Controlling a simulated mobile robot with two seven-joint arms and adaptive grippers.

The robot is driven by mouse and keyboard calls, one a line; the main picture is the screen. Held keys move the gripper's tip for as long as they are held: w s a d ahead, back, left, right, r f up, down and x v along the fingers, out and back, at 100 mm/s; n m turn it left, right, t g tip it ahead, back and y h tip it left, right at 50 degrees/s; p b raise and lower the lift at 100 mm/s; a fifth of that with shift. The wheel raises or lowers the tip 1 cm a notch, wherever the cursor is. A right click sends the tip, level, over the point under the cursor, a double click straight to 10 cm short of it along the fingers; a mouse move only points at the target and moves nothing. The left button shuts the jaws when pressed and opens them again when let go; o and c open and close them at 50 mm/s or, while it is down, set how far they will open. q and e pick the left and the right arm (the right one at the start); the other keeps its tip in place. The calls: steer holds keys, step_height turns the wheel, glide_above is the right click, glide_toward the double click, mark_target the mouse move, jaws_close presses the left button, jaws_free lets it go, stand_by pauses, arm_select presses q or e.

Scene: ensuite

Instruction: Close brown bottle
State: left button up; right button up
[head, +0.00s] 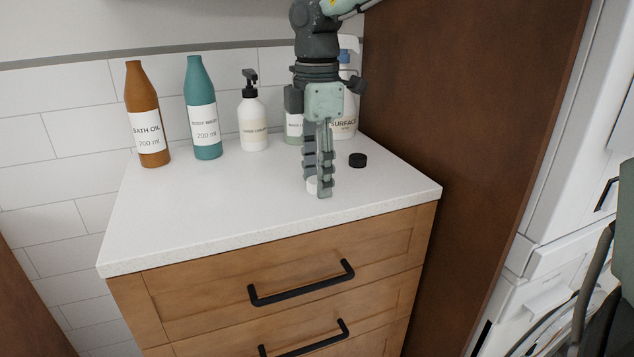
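The brown bottle (149,112), labelled "BATH OIL 200 ml", stands upright at the back left of the white counter, with no separate cap visible on its neck. My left gripper is not in view.
A teal bottle (203,108) and a white pump bottle (252,112) stand beside the brown bottle. Behind my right gripper are a green-labelled container (294,124) and a "SURFACE" bottle (346,112). A brown panel (450,110) bounds the right. The counter's front left is clear.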

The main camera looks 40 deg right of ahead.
steer(key=c, duration=0.4)
steer(key=shift+c, duration=0.2)
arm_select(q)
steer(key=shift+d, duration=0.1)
arm_select(e)
steer(key=shift+r, duration=0.1)
steer(key=shift+r, duration=0.2)
step_height(320, 180, up, 4)
steer(key=shift+w+f+b, duration=0.1)
steer(key=shift+f+b, duration=0.1)
steer(key=shift+b, duration=0.15)
arm_select(q)
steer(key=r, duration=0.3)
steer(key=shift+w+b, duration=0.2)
steer(key=shift+b, duration=0.15)
arm_select(e)
steer(key=s+a+r, duration=0.3)
steer(key=a+r, duration=0.3)
steer(key=a, duration=0.5)
steer(key=shift+a+r, duration=0.15)
steer(key=shift+r, duration=0.25)
